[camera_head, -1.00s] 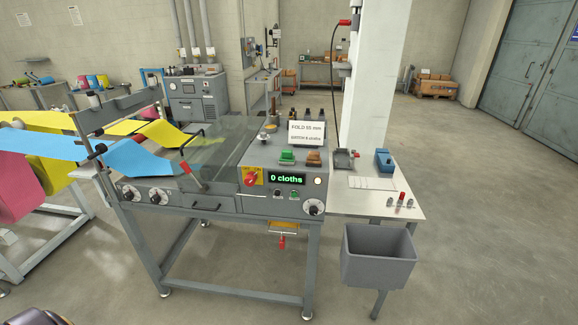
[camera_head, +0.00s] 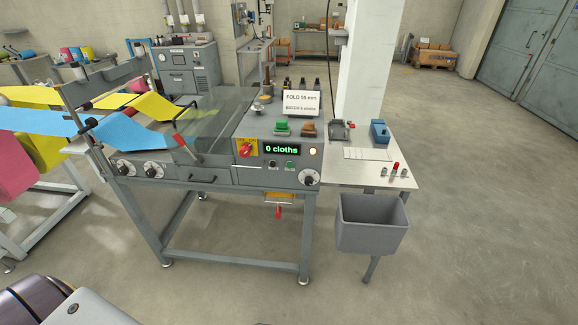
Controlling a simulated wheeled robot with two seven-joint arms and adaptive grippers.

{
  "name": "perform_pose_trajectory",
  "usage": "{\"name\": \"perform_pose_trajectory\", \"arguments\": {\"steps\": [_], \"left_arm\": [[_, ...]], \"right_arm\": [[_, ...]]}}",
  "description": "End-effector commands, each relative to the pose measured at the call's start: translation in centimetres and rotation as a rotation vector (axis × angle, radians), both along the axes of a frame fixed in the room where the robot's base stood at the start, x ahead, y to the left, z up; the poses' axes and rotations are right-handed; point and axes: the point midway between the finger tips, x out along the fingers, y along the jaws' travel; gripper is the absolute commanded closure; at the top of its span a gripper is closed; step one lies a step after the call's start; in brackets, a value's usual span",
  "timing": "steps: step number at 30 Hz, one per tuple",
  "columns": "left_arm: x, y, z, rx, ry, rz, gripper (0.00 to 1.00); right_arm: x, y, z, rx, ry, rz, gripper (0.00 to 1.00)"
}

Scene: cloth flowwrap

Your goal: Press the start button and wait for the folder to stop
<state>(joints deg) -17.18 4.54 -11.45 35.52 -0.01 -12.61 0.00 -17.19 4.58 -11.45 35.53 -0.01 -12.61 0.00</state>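The folder (camera_head: 215,177) is a grey machine on a steel frame, left of centre. Its display (camera_head: 282,149) reads "0 cloths" in green. Below the display are a small dark button (camera_head: 272,164) and a small green button (camera_head: 290,165); their labels are too small to read. A red rotary switch (camera_head: 245,149) on a yellow plate is left of the display, and a pale round lamp (camera_head: 312,151) is right of it. Blue cloth (camera_head: 130,131) and yellow cloth (camera_head: 150,105) run into the folder from the left. Neither gripper shows; a dark rounded part of mine is at the lower left.
A sign (camera_head: 300,102) reads "FOLD 55 mm" with a batch line below. A green block (camera_head: 282,127) and a brown block (camera_head: 309,129) sit before it. A side table (camera_head: 400,174) and grey bin (camera_head: 371,226) stand at the right. The front floor is clear.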

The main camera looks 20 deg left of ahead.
Motion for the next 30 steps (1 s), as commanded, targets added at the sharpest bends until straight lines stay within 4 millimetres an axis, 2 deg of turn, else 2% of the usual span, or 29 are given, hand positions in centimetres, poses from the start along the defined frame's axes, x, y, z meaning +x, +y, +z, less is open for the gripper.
{"name": "perform_pose_trajectory", "arguments": {"steps": [9,21,30], "left_arm": [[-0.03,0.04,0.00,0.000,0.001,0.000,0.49],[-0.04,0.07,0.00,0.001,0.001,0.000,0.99],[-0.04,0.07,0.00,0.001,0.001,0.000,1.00]], "right_arm": [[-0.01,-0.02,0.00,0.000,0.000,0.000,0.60],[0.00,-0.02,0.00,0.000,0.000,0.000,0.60],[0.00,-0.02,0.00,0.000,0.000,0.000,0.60]]}}
